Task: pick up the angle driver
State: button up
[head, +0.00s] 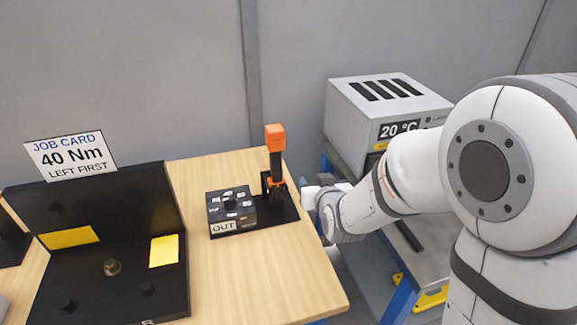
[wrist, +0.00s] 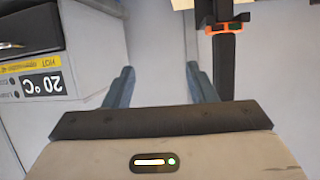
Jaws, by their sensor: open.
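The angle driver (head: 275,155), black with an orange top, stands upright in a black holder on the wooden bench. In the wrist view a dark upright shaft with an orange ring, which looks like the driver (wrist: 224,65), is at the upper right. My gripper (wrist: 160,85) is open, with nothing between its two fingers. The driver lies to the right of the right finger there, apart from it. In the head view my wrist end (head: 318,197) is just right of the holder, by the bench edge; the fingers are hard to make out.
A black box marked OUT (head: 231,210) sits left of the holder. A black fixture (head: 120,205) with yellow pads and a 40 Nm job card (head: 70,157) fills the bench's left. A grey 20 °C unit (head: 365,125) stands behind my arm. The bench front (head: 260,280) is clear.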

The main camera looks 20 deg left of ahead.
aim_at(275, 165)
jog(key=a+t+y, duration=0.1)
jog(key=a, duration=0.2)
jog(key=s+a+f+n+y, duration=0.1)
jog(key=a, duration=0.2)
jog(key=a+t+y, duration=0.1)
jog(key=a, duration=0.2)
jog(key=shift+s+f+n+t+y, duration=0.15)
jog(key=shift+n+t+y, duration=0.15)
jog(key=shift+a, duration=0.3)
jog(key=p+x, duration=0.1)
jog(key=x, duration=0.2)
jog(key=p+x, duration=0.2)
jog(key=x, duration=0.2)
jog(key=shift+w+d+f, duration=0.1)
jog(key=shift+w+d, duration=0.15)
jog(key=shift+w, duration=0.15)
jog(key=shift+c, duration=0.3)
grip_shut()
jog(key=shift+w, duration=0.1)
